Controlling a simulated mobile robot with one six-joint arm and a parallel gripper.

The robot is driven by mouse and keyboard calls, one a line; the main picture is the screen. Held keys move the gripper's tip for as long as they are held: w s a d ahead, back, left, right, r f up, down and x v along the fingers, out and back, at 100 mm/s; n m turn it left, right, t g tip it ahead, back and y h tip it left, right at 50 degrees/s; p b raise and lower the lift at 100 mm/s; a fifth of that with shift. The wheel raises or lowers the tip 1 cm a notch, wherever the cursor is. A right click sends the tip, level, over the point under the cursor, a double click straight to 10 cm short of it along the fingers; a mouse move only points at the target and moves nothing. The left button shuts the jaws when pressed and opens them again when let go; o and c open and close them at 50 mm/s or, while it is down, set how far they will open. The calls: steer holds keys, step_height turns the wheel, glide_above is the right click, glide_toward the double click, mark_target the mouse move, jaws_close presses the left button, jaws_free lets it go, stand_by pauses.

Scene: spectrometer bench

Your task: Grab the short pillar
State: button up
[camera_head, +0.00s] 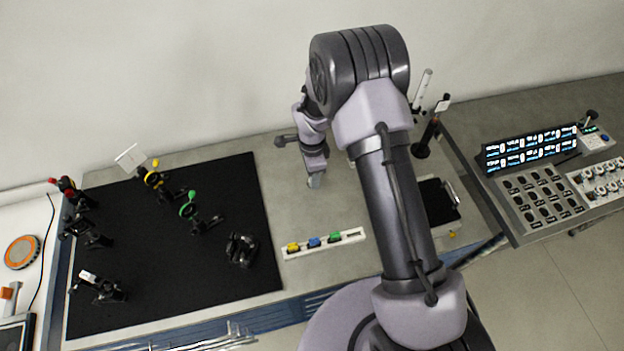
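My gripper (314,181) points down over the bare grey bench between the black mat and my arm. It shows small and from the side, so I cannot tell whether its fingers are open or shut. At the back right, beside my arm, a dark post (428,135) on a round base stands upright with a small white piece near its top. A taller pale post (422,88) stands just behind it, its lower part hidden. I cannot tell for certain which is the short pillar. Both stand to the right of my gripper, apart from it.
A white strip (350,236) holds yellow, blue and green blocks. A control console (545,180) stands at right. My arm covers part of the bench.

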steer(key=shift+w+f, duration=0.1)
steer(key=shift+f, duration=0.75)
steer(key=shift+r, duration=0.1)
jaws_close()
steer(key=shift+r, duration=0.1)
